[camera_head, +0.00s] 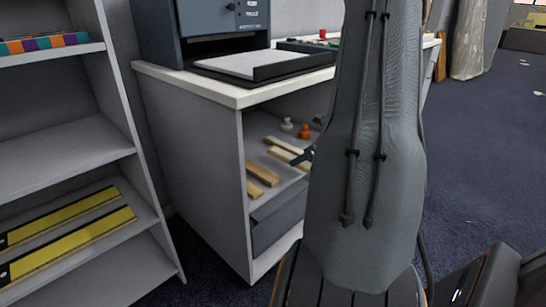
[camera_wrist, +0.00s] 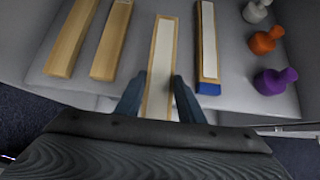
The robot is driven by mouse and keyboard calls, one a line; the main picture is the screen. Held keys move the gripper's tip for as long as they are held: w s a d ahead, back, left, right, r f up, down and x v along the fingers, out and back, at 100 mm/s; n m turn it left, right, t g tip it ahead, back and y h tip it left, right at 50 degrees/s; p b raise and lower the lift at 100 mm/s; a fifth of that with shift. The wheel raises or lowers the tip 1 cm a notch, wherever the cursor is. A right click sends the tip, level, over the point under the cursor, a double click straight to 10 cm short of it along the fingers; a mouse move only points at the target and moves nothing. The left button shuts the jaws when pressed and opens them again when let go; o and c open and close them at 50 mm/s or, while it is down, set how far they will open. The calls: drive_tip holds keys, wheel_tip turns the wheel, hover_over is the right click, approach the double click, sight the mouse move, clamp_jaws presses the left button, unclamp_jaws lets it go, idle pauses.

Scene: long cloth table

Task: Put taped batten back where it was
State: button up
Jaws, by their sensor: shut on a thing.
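The taped batten (camera_wrist: 161,58) is a pale wooden bar with a white strip along its top. In the wrist view it points away from me, with its near end between the fingertips of my gripper (camera_wrist: 158,98). My gripper is shut on it, one finger at each side. I cannot tell whether the batten touches the shelf. In the head view my gripper (camera_head: 302,158) shows partly inside the cabinet's open shelf, the rest hidden behind my arm.
Two plain battens (camera_wrist: 75,35) (camera_wrist: 111,38) lie to the left. A white-topped batten with a blue end (camera_wrist: 207,45) lies close to the right. White (camera_wrist: 256,11), orange (camera_wrist: 266,40) and purple (camera_wrist: 275,80) pegs stand further right. The cabinet side wall (camera_head: 200,165) bounds the shelf.

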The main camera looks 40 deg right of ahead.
sight(280, 151)
drive_tip(key=w, duration=0.3)
drive_tip(key=w+b, duration=0.1)
drive_tip(key=w, duration=0.7)
drive_tip(key=shift+w+a, duration=0.2)
drive_tip(key=shift+a, duration=0.1)
drive_tip(key=shift+w+f+b, duration=0.25)
drive_tip(key=shift+f+b, duration=0.25)
drive_tip(key=shift+f, duration=0.4)
drive_tip(key=shift+w+f+b, duration=0.25)
drive_tip(key=shift+f+b, duration=0.25)
drive_tip(key=shift+f, duration=0.4)
drive_tip(key=shift+r, duration=0.1)
drive_tip(key=o, duration=1.2)
drive_tip(key=shift+o, duration=0.2)
drive_tip(key=shift+s+r, duration=0.1)
drive_tip(key=p+v, duration=0.3)
drive_tip(key=v, duration=0.8)
drive_tip(key=shift+s+r, duration=0.2)
drive_tip(key=shift+s, duration=0.1)
